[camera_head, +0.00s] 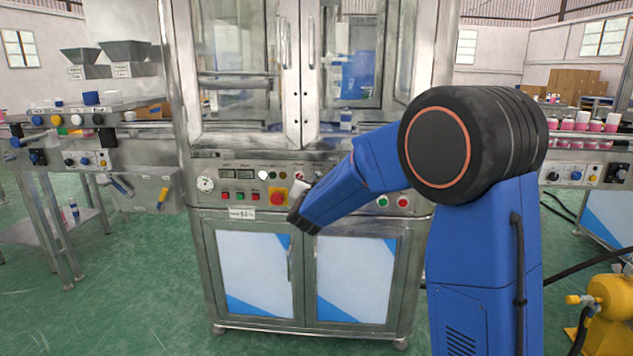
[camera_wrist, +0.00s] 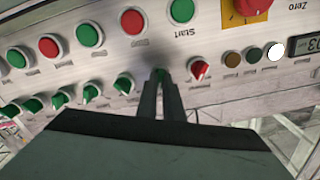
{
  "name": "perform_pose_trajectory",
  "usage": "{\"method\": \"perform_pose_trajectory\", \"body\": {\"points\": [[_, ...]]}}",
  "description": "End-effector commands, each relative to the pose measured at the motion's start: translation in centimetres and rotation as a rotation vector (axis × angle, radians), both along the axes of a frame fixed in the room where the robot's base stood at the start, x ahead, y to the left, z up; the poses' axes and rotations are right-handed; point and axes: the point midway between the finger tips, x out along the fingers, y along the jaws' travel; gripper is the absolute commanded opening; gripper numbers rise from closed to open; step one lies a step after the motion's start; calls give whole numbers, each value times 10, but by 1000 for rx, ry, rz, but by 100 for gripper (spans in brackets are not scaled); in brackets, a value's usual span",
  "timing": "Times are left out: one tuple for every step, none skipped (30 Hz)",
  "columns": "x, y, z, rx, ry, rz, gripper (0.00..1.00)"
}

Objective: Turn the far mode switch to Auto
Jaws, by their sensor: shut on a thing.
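My gripper (camera_wrist: 162,80) is shut on a small knob in the row of rotary switches, and its two fingers hide most of it. A little green shows between the fingertips. A red-capped switch (camera_wrist: 200,69) sits just right of it in the wrist view, and a green switch (camera_wrist: 124,84) sits just left. The held knob's label and pointing direction cannot be read. In the head view my gripper (camera_head: 300,190) reaches the control panel (camera_head: 330,172) of the steel machine, and the arm hides that part of the switch row.
A red emergency button on a yellow plate (camera_wrist: 247,8) is close by at the upper right of the wrist view. Green and red push buttons (camera_wrist: 134,21) line the panel beside the switches. Cabinet doors (camera_head: 253,272) are below. Green floor is clear in front.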

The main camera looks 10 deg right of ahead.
Motion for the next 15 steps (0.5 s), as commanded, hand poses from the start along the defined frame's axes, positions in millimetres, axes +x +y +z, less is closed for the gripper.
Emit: {"method": "perform_pose_trajectory", "body": {"points": [[0, 0, 0, 25, -7, 0, 0], [0, 0, 0, 40, -12, 0, 0], [0, 0, -1, 60, -19, 0, 0], [0, 0, -1, 73, -23, 0, 0], [0, 0, -1, 85, -27, 0, 0], [0, 0, -1, 99, -31, 0, 0], [0, 0, -1, 110, -35, 0, 0], [0, 0, -1, 118, -37, 0, 0], [0, 0, -1, 128, -41, 0, 0], [0, 0, -1, 134, -43, 0, 0], [0, 0, -1, 141, -45, 0, 0], [0, 0, -1, 148, -47, 0, 0], [0, 0, -1, 151, -48, 0, 0], [0, 0, -1, 153, -49, 0, 0], [0, 0, -1, 156, -50, 0, 0]]}}
